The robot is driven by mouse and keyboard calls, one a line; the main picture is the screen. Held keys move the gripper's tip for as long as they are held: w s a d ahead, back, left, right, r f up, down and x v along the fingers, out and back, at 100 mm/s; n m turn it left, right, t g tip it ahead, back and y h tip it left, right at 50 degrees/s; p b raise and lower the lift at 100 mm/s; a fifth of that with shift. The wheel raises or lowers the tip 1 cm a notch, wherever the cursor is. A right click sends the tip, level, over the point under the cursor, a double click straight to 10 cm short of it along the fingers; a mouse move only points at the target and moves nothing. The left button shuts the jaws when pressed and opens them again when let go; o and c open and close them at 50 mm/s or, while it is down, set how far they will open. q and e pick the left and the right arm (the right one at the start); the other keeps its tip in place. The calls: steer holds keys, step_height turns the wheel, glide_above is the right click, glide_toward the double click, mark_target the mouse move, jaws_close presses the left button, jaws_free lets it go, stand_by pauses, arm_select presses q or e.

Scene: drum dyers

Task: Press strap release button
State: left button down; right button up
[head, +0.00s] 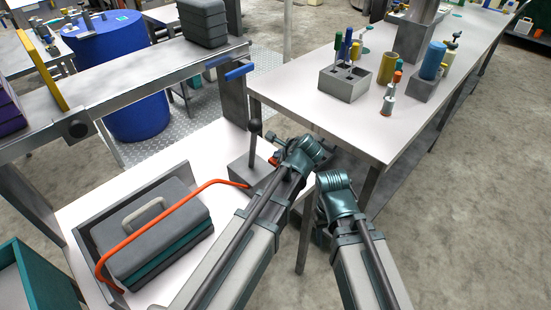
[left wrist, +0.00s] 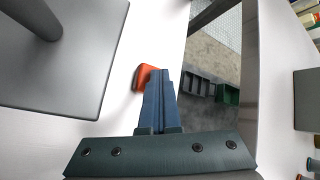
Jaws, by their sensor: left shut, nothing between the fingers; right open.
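An orange-red button (head: 274,160) shows beside my left gripper (head: 284,163) on the white table. It also appears in the left wrist view (left wrist: 143,73), beside a grey block and partly covered by my fingertips. My left gripper's blue fingers (left wrist: 160,88) are shut and empty, with the tips over or at the button's edge; I cannot tell if they touch. An orange strap (head: 150,219) arches over a dark grey case (head: 150,240) and ends at the grey block (head: 240,172). My right gripper (head: 325,218) is open, right of the left one, its fingers mostly hidden.
The grey block carries a lever with a black knob (head: 255,126). A higher workbench (head: 300,80) at the right holds a tool block (head: 345,84) and cans. A rail (head: 110,100) with a blue handle (head: 241,72) crosses behind. Open floor lies at the right.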

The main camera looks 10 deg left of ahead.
stand_by(0.4)
arm_select(q)
steer(key=shift+r+p, duration=0.95)
steer(key=shift+p, duration=0.1)
steer(key=shift+r, duration=0.15)
step_height(320, 180, up, 5)
steer(key=p, duration=0.5)
stand_by(0.4)
